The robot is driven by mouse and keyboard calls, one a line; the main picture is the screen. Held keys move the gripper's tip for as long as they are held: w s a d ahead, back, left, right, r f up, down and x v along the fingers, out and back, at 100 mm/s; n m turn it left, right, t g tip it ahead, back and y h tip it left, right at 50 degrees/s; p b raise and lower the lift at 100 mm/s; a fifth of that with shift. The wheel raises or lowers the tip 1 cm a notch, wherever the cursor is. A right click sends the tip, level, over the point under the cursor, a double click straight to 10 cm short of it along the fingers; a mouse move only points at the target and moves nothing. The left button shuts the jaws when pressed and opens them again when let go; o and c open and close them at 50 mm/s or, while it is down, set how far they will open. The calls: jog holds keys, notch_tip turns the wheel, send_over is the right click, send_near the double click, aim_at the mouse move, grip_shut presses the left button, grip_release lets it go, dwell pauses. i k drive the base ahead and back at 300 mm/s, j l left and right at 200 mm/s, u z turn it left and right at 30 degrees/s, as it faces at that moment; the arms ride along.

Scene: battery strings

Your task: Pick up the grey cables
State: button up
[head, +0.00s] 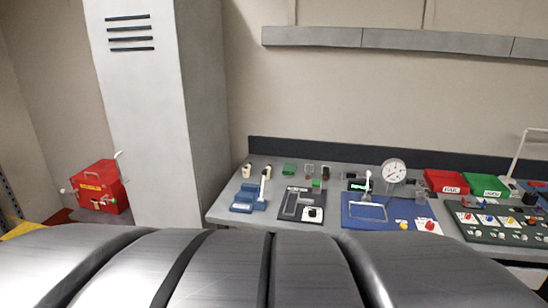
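I cannot make out any grey cables in the head view. My gripper is not in view, so I cannot see where it is or what it holds. Large, close, grey rounded segments with dark gaps fill the bottom of the picture. I cannot tell whether they are part of my own body. They hide the floor and whatever lies behind them.
A grey bench (225,211) along the wall carries a blue board (353,218), a dial gauge (394,171), a red bin (447,190), a green bin (489,194) and a switch panel (470,232). A tall grey cabinet (150,120) stands left, beside a red box (101,182).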

aim_at(309, 169)
jog(key=i+l, duration=0.1)
jog(key=i, duration=0.45)
jog(key=i+l, duration=0.1)
jog(key=i, duration=0.5)
jog(key=i+l+u, duration=0.1)
jog(key=i, duration=0.45)
